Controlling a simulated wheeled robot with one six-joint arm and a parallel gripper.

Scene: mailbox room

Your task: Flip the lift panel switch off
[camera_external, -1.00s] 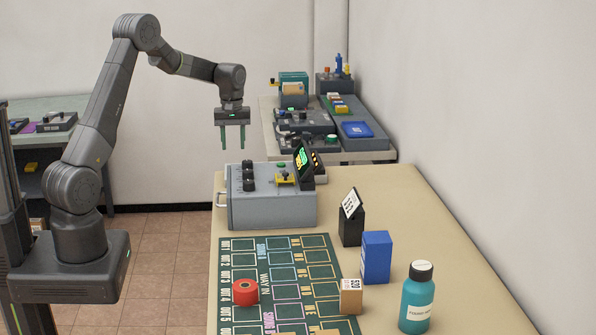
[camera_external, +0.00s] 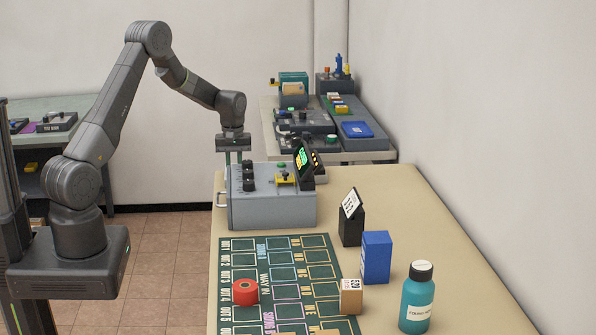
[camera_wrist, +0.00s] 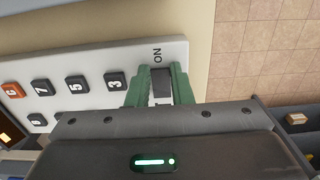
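The lift panel (camera_wrist: 60,75) is a white plate with dark number buttons and one orange button, seen in the wrist view. Its switch (camera_wrist: 161,88) is a dark grey piece beside the word ON at the panel's end. My gripper (camera_wrist: 161,72) has its two green fingers on either side of the switch, and the switch fills the gap between them.
The grey box has knobs and a tilted black display (camera_external: 303,160). A green mat (camera_external: 235,322), red roll (camera_external: 245,292), small carton (camera_external: 351,297), blue box (camera_external: 376,257) and teal bottle (camera_external: 417,300) are nearer. Open floor (camera_external: 165,245) lies left of the table.

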